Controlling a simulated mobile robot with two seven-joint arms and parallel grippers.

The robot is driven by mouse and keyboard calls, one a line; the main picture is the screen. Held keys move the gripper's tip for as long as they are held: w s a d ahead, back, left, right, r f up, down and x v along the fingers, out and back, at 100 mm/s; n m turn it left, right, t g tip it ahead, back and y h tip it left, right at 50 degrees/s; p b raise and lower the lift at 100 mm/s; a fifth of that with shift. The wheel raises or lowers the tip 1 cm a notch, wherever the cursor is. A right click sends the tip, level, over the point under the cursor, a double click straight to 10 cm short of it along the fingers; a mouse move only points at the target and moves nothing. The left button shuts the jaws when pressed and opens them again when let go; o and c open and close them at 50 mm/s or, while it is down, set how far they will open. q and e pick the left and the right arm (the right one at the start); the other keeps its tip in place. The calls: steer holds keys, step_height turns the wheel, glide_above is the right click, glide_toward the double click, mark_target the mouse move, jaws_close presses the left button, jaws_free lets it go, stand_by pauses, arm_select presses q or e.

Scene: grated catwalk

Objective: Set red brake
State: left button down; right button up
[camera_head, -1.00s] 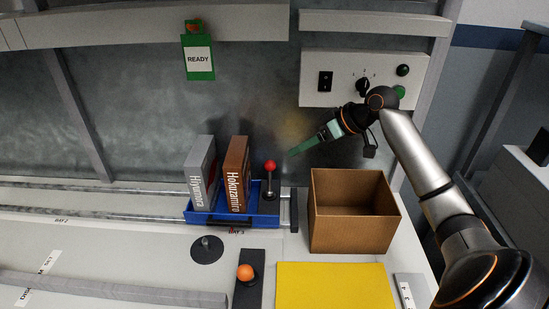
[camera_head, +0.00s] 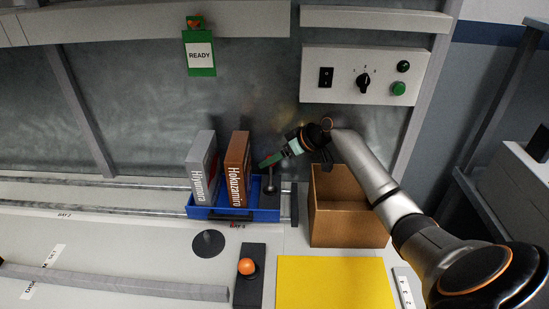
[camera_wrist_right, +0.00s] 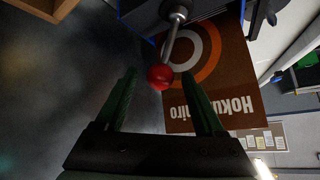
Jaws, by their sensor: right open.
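The red brake knob (camera_wrist_right: 160,76) tops a metal lever (camera_wrist_right: 175,38) in the right wrist view. The lever (camera_head: 270,183) stands at the right end of the blue tray (camera_head: 237,214) in the head view, where my gripper hides the knob. My right gripper (camera_head: 265,163) reaches in from the right with green fingers. In the wrist view the right gripper (camera_wrist_right: 160,84) is open, with the knob between its fingertips. I cannot tell whether they touch it. My left gripper is not in view.
A grey box (camera_head: 202,166) and a brown box (camera_head: 237,168) stand in the tray, left of the lever. An open cardboard bin (camera_head: 347,229) is to the right. In front are an orange ball knob (camera_head: 246,267) and a yellow mat (camera_head: 335,284). A control panel (camera_head: 340,92) is above.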

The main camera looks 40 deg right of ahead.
steer(key=shift+c, duration=0.2)
jaws_close()
stand_by(0.4)
steer(key=shift+s+a+r+n+t+h+p, duration=0.2)
steer(key=shift+s+a+n+t+h+p, duration=0.2)
steer(key=shift+s+a+n+t+h, duration=0.4)
steer(key=shift+s+a+f+n+t+h, duration=0.1)
steer(key=shift+s+a+n+t+h, duration=0.2)
steer(key=shift+s+a+t, duration=0.45)
steer(key=shift+s+a+n+t+h, duration=0.25)
steer(key=shift+s+n+t, duration=0.25)
steer(key=shift+t, duration=0.45)
steer(key=shift+s, duration=0.1)
steer(key=shift+o, duration=0.2)
jaws_free()
